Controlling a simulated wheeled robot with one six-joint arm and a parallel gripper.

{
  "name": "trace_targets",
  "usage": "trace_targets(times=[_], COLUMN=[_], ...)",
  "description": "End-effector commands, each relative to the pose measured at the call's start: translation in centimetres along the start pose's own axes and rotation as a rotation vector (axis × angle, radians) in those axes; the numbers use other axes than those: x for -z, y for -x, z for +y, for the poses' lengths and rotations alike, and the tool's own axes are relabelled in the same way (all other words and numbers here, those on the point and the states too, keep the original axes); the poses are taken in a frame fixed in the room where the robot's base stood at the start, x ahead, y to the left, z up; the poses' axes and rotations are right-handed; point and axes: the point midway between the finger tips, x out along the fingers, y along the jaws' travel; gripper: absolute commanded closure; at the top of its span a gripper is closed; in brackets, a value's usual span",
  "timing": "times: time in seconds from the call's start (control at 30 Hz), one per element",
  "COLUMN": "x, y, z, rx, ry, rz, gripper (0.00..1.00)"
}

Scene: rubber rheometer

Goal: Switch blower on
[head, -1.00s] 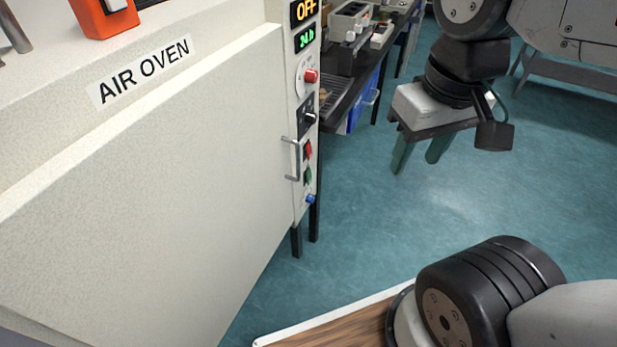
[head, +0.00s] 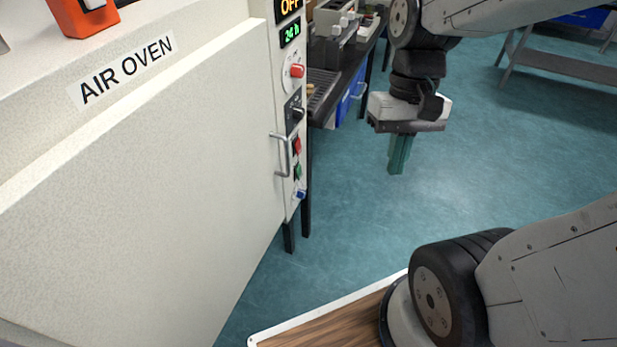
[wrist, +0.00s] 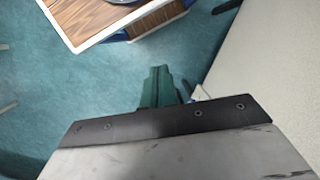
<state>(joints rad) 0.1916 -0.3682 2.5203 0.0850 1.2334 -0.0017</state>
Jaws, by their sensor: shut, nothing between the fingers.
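The air oven (head: 120,190) fills the left of the head view, its door shut. Its narrow control panel runs down the right edge, with a display reading OFF (head: 290,7), a green 24 h display (head: 291,33), a red knob (head: 296,71), a black switch or knob (head: 297,113), a red button (head: 297,146), a green button (head: 298,172) and a blue knob (head: 299,195). I cannot read which one is the blower control. My gripper (head: 398,168) has green fingers, shut and empty, pointing down right of the panel, apart from it. Its fingers also show in the wrist view (wrist: 160,88).
The door handle (head: 281,155) sticks out beside the panel. A dark bench (head: 335,95) with equipment stands behind the oven. A grey table (head: 560,62) is at the back right. Open teal floor (head: 350,225) lies below my gripper.

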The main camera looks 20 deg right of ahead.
Motion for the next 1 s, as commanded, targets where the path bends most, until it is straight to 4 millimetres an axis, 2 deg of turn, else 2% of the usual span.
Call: trace_targets(times=[0.57,1.0], x=[7.2,14.1], y=[-7.8,-14.9], z=[-0.9,-1.1], rx=[0.409,0.805], ry=[-0.388,-0.757], rz=[-0.437,-0.681], gripper=[1.00,1.00])
